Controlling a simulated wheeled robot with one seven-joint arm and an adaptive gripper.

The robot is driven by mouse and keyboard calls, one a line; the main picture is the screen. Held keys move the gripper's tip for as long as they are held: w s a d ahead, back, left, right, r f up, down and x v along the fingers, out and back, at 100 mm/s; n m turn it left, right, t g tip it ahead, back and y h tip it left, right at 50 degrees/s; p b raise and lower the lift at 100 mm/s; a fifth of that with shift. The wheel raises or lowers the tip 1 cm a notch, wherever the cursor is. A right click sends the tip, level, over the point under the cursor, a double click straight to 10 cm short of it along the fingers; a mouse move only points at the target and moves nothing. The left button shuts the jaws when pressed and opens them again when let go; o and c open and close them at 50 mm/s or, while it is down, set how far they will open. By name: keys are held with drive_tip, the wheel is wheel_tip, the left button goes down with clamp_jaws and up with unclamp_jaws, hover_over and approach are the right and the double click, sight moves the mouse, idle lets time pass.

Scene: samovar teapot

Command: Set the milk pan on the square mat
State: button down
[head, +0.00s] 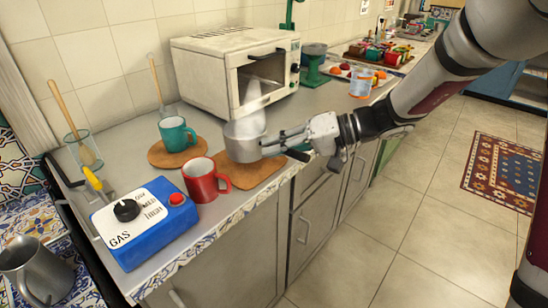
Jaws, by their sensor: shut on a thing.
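The milk pan (242,144) is a small grey metal pan, upright, over the far part of the brown square mat (255,174). I cannot tell whether its base touches the mat or is slightly above it. My gripper (286,142) comes in from the right and is shut on the pan at its handle side; the fingers hide most of the handle. A pale, whitish plume rises above the pan in front of the oven. The near part of the mat is bare.
A red mug (202,181) stands close by the mat's left edge. A teal mug (176,134) sits on a round mat (160,158) behind it. A white toaster oven (235,66) stands behind the pan. A blue gas control box (145,222) is at the front left.

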drive_tip(key=shift+w+a+f, duration=0.1)
drive_tip(key=shift+w+a, duration=0.05)
drive_tip(key=shift+w, duration=0.3)
drive_tip(key=shift+w+a+f, duration=0.1)
drive_tip(key=shift+w+a, duration=0.05)
drive_tip(key=shift+w, duration=0.25)
drive_tip(key=shift+f+b, duration=0.3)
drive_tip(key=shift+f, duration=1.3)
drive_tip(key=shift+f, duration=0.15)
drive_tip(key=c, duration=1.6)
unclamp_jaws()
drive_tip(key=shift+o, duration=0.2)
drive_tip(key=p+v, duration=0.1)
drive_tip(key=v, duration=1.1)
